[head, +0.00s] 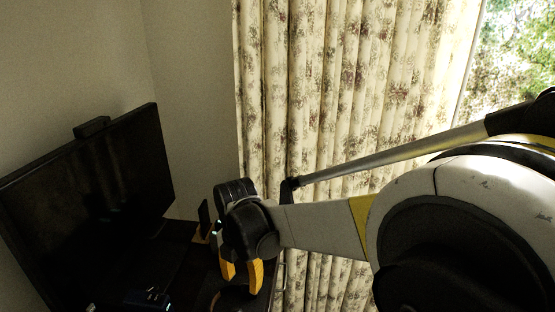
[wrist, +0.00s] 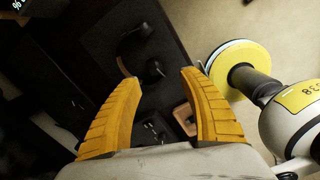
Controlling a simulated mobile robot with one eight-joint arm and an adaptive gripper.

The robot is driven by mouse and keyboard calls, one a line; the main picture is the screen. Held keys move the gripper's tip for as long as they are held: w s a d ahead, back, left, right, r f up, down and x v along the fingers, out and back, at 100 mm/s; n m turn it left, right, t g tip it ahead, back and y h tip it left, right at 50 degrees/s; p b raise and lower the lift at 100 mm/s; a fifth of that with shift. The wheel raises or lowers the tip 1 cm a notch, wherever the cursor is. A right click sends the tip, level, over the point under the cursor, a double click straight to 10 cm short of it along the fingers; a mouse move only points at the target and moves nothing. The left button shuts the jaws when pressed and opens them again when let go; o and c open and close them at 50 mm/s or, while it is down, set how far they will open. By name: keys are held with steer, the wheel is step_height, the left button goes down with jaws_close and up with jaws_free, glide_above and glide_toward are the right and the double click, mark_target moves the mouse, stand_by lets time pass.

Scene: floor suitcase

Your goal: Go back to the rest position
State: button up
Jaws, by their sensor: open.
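My gripper (head: 241,276) hangs from the end of my arm near the middle of the head view, with its yellow fingers pointing down. In the wrist view my gripper (wrist: 161,80) shows two yellow fingers spread apart with nothing held between them. It is above a dark table or stand (head: 190,265). No suitcase can be seen in either view.
A black flat screen (head: 95,205) stands on the dark surface at the left. A small dark device (head: 147,299) lies in front of it. A floral curtain (head: 340,90) hangs behind my arm, beside a window (head: 515,60). Pale floor (wrist: 270,25) shows in the wrist view.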

steer(key=s+d+r+m+t, duration=0.1)
steer(key=s+d+r+m, duration=0.1)
steer(key=d+r+m, duration=0.45)
steer(key=s+d+r+m+t, duration=0.2)
steer(key=d+r+m, duration=0.1)
steer(key=d+m, duration=0.55)
steer(key=s+d+m+t, duration=0.3)
steer(key=s+d+m, duration=0.7)
steer(key=d+m, duration=0.4)
steer(key=shift+d+r+m+t, duration=0.2)
steer(key=shift+d+m+t, duration=0.15)
steer(key=shift+m, duration=0.55)
